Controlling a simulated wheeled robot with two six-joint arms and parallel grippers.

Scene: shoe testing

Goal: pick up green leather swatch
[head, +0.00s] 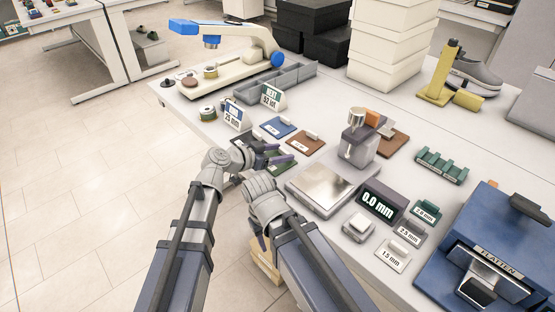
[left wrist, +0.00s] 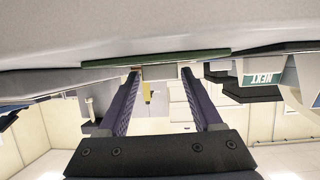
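The green leather swatch (head: 286,166) lies flat near the front edge of the table, partly hidden by my left gripper. In the left wrist view it shows edge-on as a thin green strip (left wrist: 155,58), with its pale tab (left wrist: 160,72) between the fingertips. My left gripper (head: 276,154) reaches in low over the swatch from the left. Its two purple fingers (left wrist: 161,76) are apart, one on each side of the tab; I cannot tell whether they touch it. My right arm comes in at the bottom middle, but its gripper fingers do not show.
A blue swatch (head: 279,127) and a brown swatch (head: 307,145) lie just behind. Label stands (head: 272,97) stand behind those. A scale with a metal plate (head: 320,187) and a gauge display (head: 378,204) are to the right. The floor at left is clear.

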